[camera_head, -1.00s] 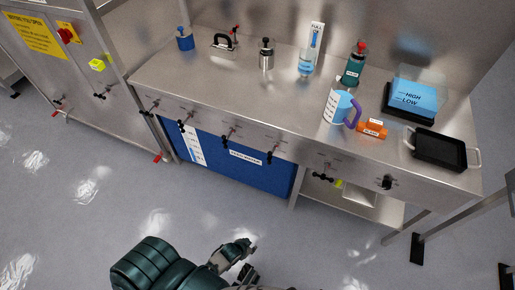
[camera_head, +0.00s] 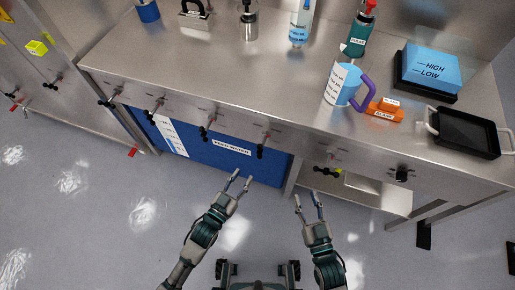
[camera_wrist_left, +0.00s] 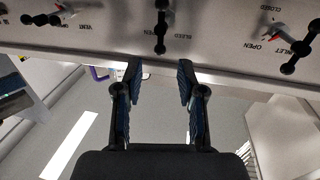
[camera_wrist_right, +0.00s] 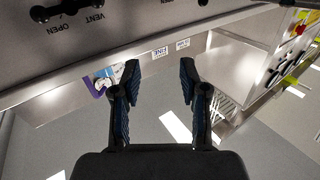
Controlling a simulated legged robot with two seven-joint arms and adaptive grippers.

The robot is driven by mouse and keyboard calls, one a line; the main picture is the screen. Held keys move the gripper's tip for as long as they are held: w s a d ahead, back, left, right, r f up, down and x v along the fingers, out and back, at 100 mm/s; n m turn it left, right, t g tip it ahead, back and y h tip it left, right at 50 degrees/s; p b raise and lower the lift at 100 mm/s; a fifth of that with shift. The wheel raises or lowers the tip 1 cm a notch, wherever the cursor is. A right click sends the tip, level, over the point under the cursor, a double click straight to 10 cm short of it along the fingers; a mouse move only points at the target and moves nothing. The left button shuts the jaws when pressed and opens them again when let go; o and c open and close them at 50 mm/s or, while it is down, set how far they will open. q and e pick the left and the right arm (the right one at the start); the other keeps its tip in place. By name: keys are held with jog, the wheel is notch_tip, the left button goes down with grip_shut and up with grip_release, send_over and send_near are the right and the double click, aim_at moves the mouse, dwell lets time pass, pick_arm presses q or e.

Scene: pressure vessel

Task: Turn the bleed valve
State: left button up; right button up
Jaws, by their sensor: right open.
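The bleed valve (camera_head: 263,150) is on the bench's front panel, a stem with a black handle. In the left wrist view it hangs at the top middle (camera_wrist_left: 160,30), beside a BLEED label. The vent valve (camera_head: 327,170) is to its right in the head view, and the inlet valve (camera_head: 207,130) to its left. My left gripper (camera_head: 241,176) is open and empty, below and in front of the bleed valve, apart from it. My right gripper (camera_head: 308,196) is open and empty, below the vent valve, touching nothing.
A blue panel (camera_head: 225,148) sits under the valves. The floor before the bench is clear.

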aim_at(259, 152)
pick_arm(q)
jog(key=x, duration=0.4)
jog(key=b+x, duration=0.1)
jog(key=x, duration=0.3)
jog(key=b+x, duration=0.1)
jog(key=x, duration=0.3)
jog(key=shift+f, duration=0.3)
jog(key=shift+w+d+r+b, duration=0.1)
jog(key=shift+w+d+b, duration=0.05)
jog(key=shift+w+b, duration=0.15)
pick_arm(e)
notch_tip(259, 152, up, 6)
jog(key=s+t+y, duration=0.1)
jog(key=t, duration=0.4)
jog(key=shift+s+m+t, duration=0.3)
jog(key=shift+a+r, duration=0.1)
jog(key=shift+a, duration=0.05)
pick_arm(q)
jog(key=shift+s, duration=0.1)
grip_shut()
pick_arm(e)
jog(key=shift+w+a, duration=0.1)
